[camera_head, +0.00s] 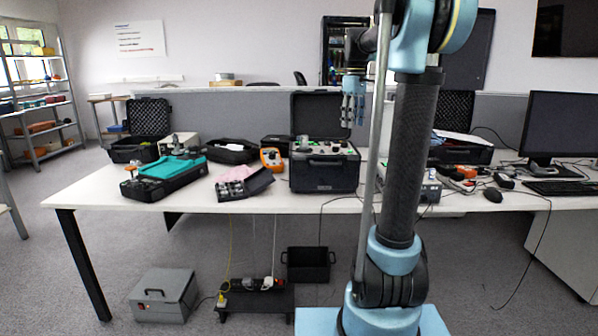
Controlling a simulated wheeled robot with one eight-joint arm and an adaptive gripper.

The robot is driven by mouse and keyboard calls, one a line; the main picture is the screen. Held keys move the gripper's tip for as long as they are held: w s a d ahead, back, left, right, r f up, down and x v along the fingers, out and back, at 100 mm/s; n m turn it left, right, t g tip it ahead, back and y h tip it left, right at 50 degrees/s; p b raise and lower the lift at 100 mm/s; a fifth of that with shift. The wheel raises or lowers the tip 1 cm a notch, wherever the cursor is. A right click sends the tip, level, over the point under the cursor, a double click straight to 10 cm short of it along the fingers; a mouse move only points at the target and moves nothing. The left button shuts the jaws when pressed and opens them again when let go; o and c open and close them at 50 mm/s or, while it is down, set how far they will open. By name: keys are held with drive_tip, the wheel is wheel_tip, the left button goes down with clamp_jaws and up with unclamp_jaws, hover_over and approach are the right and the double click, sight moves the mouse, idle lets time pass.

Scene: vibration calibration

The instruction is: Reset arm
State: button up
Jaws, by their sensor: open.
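My arm rises from my light blue base in front of the table, right of centre in the head view. My gripper (353,108) hangs from the arm's end and points down, raised above the right part of the black instrument case (325,178). It looks empty, with its fingers apart. The case stands open on the white table (95,190), its lid up, with knobs and connectors on its panel. My arm hides part of the table behind it.
An orange meter (271,159), a teal-topped case (165,178) and another open black case (140,148) stand on the left. A monitor (563,125), keyboard and mouse (492,195) are on the right. A grey box (164,296) and a black bin (307,265) are on the floor.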

drive_tip(key=s+f+m+t, duration=0.1)
drive_tip(key=s+f+m, duration=0.1)
drive_tip(key=s+f, duration=0.6)
drive_tip(key=s+f+m, duration=0.3)
drive_tip(key=s, duration=0.9)
drive_tip(key=s+f+m+t, duration=0.1)
drive_tip(key=s+f+m, duration=0.3)
drive_tip(key=s+f, duration=1)
wheel_tip(320, 180, down, 4)
drive_tip(key=shift+s+a+f, duration=0.1)
drive_tip(key=shift+s+a, duration=0.05)
drive_tip(key=shift+s, duration=0.25)
drive_tip(key=shift+w+f, duration=0.15)
drive_tip(key=shift+w, duration=0.35)
